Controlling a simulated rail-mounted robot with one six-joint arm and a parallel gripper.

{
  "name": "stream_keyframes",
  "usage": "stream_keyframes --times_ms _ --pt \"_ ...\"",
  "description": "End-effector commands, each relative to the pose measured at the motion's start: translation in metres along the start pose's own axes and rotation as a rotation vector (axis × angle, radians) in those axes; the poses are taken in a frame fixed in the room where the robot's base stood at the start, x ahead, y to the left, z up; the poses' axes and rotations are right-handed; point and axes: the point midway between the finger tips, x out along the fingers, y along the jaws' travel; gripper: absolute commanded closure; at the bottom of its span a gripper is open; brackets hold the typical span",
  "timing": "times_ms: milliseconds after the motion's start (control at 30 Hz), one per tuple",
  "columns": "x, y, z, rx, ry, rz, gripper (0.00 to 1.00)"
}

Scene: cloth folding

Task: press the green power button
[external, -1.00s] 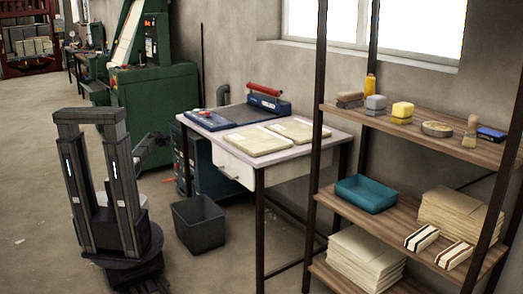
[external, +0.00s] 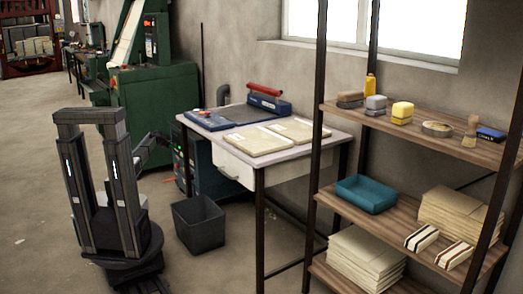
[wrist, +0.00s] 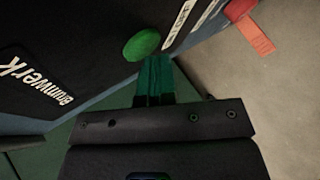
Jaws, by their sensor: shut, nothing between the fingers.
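The green power button (wrist: 142,45) is a round green disc on a dark panel (wrist: 75,50) in the wrist view, near the top middle. My gripper (wrist: 155,68) is shut and empty, with its green-tinted fingertips just below and right of the button in the picture. I cannot tell whether the fingertips touch the panel.
A dark bin (external: 199,224) stands on the floor beside the machine. A table (external: 335,137) and a shelf (external: 405,212) stand to the right. Open floor lies left.

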Motion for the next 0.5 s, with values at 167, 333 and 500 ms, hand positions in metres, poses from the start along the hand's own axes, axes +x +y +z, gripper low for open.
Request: stream_keyframes --times_ms 167,333,500 --pt "-0.0042 -0.0036 -0.0019 0.0 -0.001 0.0 1.0" --pt "-0.0053 -0.0043 -0.0029 0.001 -0.001 0.0 1.0" --pt "-0.0072 -0.0057 -0.0043 0.0 -0.001 0.0 1.0"
